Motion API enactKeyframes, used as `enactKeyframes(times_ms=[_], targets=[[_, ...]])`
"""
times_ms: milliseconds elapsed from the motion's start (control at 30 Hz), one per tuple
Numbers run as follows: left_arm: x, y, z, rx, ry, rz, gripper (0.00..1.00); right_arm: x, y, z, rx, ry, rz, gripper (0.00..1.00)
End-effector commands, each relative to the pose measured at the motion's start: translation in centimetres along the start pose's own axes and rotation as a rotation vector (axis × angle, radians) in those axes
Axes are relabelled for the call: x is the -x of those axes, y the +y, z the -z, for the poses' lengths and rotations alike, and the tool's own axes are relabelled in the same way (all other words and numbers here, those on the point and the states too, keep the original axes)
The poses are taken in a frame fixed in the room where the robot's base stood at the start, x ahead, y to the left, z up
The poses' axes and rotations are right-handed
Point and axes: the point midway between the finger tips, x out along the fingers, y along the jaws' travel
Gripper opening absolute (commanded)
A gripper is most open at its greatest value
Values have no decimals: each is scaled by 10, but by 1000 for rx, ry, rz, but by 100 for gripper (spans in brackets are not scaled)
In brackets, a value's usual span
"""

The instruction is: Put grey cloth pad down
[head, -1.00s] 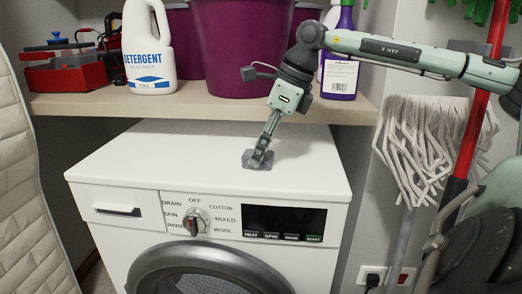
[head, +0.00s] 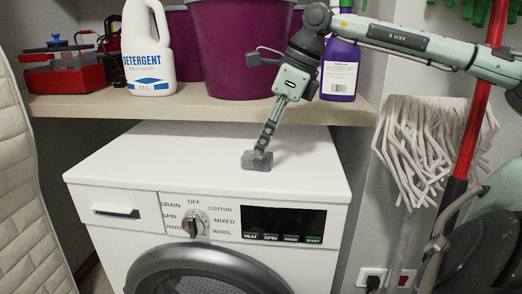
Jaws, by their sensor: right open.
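The grey cloth pad (head: 257,161) is a small dark grey block on the white top of the washing machine (head: 170,157), near its front edge and right of the middle. My right gripper (head: 262,146) points down over it from the right arm. Its fingertips are right at the pad's upper side; the jaws are open. Whether the fingers still touch the pad cannot be told. My left gripper is not in view.
A shelf (head: 200,108) above the machine holds a detergent bottle (head: 148,50), purple buckets (head: 240,45), a purple bottle (head: 340,70) and a red toolbox (head: 65,80). A mop (head: 425,140) hangs at the right. The machine's top left is clear.

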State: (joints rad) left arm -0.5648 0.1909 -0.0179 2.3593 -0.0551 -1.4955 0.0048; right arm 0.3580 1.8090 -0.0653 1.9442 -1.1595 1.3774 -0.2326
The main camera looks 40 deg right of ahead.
Motion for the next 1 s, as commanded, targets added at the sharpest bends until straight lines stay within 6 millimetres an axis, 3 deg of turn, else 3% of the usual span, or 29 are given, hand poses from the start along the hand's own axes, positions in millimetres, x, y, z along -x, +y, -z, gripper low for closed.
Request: enactKeyframes(times_ms=[100, 300, 1000], targets=[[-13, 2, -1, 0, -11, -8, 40, 23, -2, -7, -2, 3, 1, 58], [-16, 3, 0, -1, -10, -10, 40, 44, -1, -8, -1, 1, 0, 58], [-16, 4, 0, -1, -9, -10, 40, 46, -1, -8, 0, 1, -2, 58]])
